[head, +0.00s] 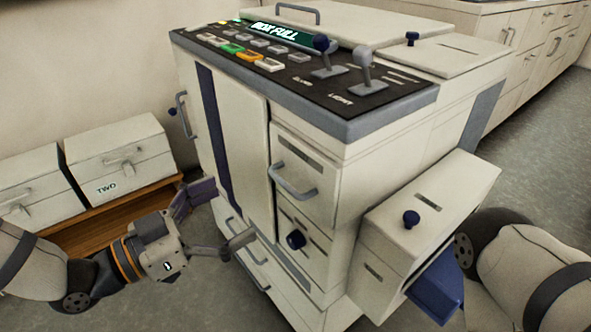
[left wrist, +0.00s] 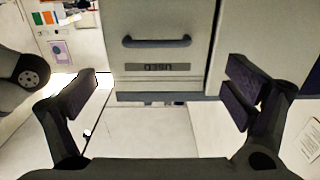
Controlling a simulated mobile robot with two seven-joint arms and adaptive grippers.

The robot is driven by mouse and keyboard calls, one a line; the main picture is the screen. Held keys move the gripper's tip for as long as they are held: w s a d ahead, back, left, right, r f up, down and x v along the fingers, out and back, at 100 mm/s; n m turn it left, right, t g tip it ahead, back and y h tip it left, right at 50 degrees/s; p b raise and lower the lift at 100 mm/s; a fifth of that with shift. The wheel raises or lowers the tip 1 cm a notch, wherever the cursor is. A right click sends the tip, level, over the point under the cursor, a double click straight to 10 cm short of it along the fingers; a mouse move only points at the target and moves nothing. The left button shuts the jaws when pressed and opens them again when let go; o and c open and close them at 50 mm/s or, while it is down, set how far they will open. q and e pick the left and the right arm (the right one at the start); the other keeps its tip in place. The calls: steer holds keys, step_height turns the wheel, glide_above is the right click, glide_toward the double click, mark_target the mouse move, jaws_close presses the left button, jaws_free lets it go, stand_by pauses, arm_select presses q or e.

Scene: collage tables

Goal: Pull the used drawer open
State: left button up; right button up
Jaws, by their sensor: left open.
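The used drawer (head: 318,193) is in the front of the white machine, right of a tall panel. It has a grey bar handle (head: 292,185) below a dark label strip, and it looks shut. In the left wrist view the drawer front (left wrist: 165,18) shows upside down, with the handle (left wrist: 157,41) and the inverted label USED (left wrist: 158,67). My left gripper (head: 225,215) is open and empty, left of the handle and apart from it in the head view. Its fingers (left wrist: 160,97) show on both sides in the wrist view. My right gripper is out of view.
The machine's top has a BOX FULL display (head: 273,31), buttons and levers (head: 365,70). A side box (head: 405,235) juts out at right, above a blue tray (head: 435,292). White cases (head: 120,160) stand on a wooden shelf at left.

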mark_target(282, 185)
arm_select(q)
steer(key=x, duration=1.1)
steer(key=shift+s+d, duration=0.15)
steer(key=shift+s, duration=0.15)
steer(key=shift+c, duration=0.3)
steer(key=c, duration=1.4)
steer(key=shift+o, duration=0.2)
